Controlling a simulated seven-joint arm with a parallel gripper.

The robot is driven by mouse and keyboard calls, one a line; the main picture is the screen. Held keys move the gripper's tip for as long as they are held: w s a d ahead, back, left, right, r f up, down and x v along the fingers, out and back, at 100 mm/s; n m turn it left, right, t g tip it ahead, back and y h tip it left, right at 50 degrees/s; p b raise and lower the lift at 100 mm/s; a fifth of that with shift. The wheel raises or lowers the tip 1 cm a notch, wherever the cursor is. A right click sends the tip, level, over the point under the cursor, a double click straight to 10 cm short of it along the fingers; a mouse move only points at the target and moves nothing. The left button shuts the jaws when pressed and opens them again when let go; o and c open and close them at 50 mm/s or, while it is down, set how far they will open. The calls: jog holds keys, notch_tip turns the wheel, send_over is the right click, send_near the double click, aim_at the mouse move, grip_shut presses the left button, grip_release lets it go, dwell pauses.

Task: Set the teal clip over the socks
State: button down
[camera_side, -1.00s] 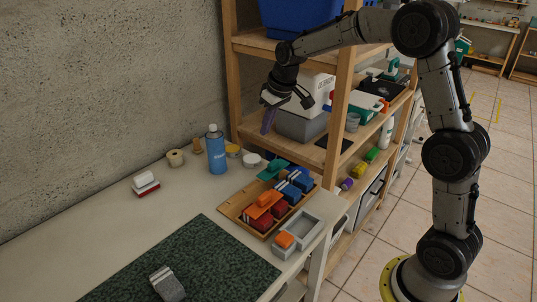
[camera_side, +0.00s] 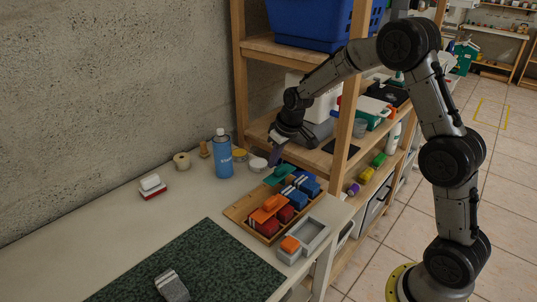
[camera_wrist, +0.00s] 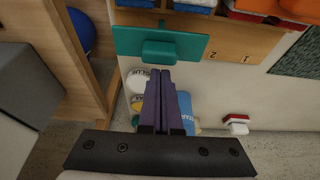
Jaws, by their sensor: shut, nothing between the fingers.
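The teal clip (camera_side: 279,175), a flat plate with a raised block grip, lies at the far end of the wooden tray (camera_side: 234,215). In the wrist view the teal clip (camera_wrist: 160,42) is just beyond my fingertips. Blue bundles (camera_side: 306,184) and red bundles (camera_side: 268,228), seemingly rolled socks, sit in the tray; an orange clip (camera_side: 266,208) lies over the red ones. A grey bundle with white stripes (camera_side: 171,285), perhaps socks too, lies on the dark mat. My gripper (camera_side: 273,162), with purple fingers, is shut and empty, above and behind the teal clip. It also shows in the wrist view (camera_wrist: 166,75).
A blue spray can (camera_side: 223,157), tape roll (camera_side: 182,161) and lidded jars stand behind the tray. The green mat (camera_side: 205,262) is mostly bare.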

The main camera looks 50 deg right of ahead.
aim_at(282, 169)
jog(key=shift+s, duration=0.25)
jog(key=shift+s, duration=3.85)
jog(key=shift+w+f, duration=0.1)
jog(key=shift+w, duration=0.35)
jog(key=w, duration=0.3)
jog(key=shift+w+r, duration=0.2)
jog(key=shift+r, duration=0.15)
jog(key=v, duration=0.9)
jog(key=shift+s+r, duration=0.25)
jog(key=shift+r, duration=0.05)
